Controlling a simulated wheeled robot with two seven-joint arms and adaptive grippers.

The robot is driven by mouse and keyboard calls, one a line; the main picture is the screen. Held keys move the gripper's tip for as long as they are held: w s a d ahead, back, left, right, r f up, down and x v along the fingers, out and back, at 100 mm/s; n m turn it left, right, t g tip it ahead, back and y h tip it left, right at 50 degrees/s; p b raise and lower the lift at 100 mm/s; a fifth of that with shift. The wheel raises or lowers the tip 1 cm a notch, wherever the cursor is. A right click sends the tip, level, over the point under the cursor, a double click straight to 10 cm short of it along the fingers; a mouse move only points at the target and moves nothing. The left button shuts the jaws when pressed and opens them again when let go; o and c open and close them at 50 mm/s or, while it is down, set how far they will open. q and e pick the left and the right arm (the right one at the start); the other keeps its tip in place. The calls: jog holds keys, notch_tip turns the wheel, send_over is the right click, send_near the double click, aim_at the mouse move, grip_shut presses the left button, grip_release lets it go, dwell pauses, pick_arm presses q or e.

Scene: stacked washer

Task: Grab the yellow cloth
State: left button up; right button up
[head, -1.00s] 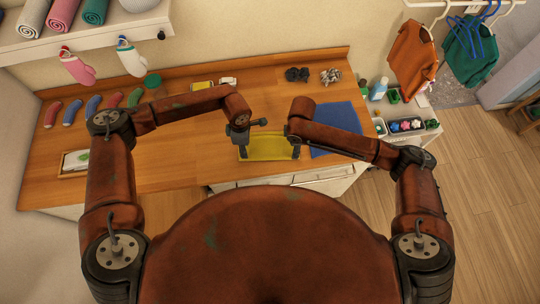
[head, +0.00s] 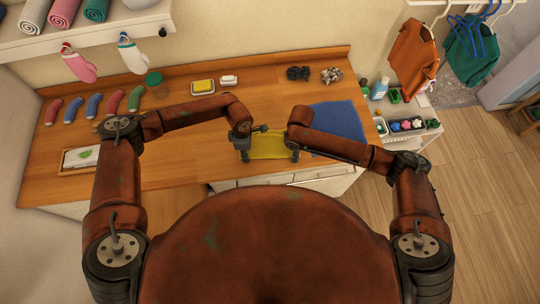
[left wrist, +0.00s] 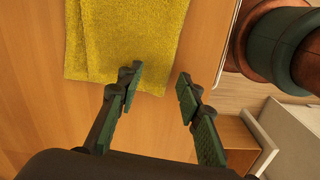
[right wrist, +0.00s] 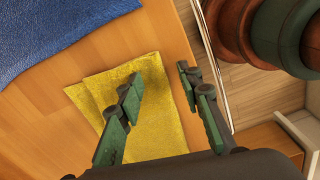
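The yellow cloth (head: 268,146) lies at the front edge of the wooden counter, between my two grippers in the head view. My left gripper (head: 243,147) is at its left end and my right gripper (head: 293,148) at its right end. In the left wrist view the fingers (left wrist: 158,82) are apart; one overlaps the cloth's (left wrist: 125,40) edge and the other is beside it over wood. In the right wrist view the fingers (right wrist: 158,82) are also apart, one over the layered cloth (right wrist: 155,125), the other just past its edge. Contact with the cloth cannot be told.
A blue cloth (head: 338,120) lies right of the yellow one. A sponge on a dish (head: 203,86), a white block (head: 229,80), dark small items (head: 298,73), a jar (head: 155,83), socks (head: 94,105) and a tray (head: 80,158) are on the counter (head: 180,172).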

pick_arm(q)
jog(key=shift+s+f+b, duration=0.1)
jog(key=shift+f+b, duration=0.25)
jog(key=shift+f, duration=0.05)
pick_arm(e)
jog(key=shift+s+f, duration=0.1)
jog(key=shift+f, duration=0.3)
pick_arm(q)
jog(key=shift+f, duration=0.25)
jog(key=shift+f, duration=0.15)
grip_shut()
pick_arm(e)
jog(key=shift+f, duration=0.15)
grip_shut()
pick_arm(q)
jog(key=shift+s+a, duration=0.1)
jog(key=shift+s, duration=0.05)
pick_arm(e)
jog(key=shift+s, duration=0.1)
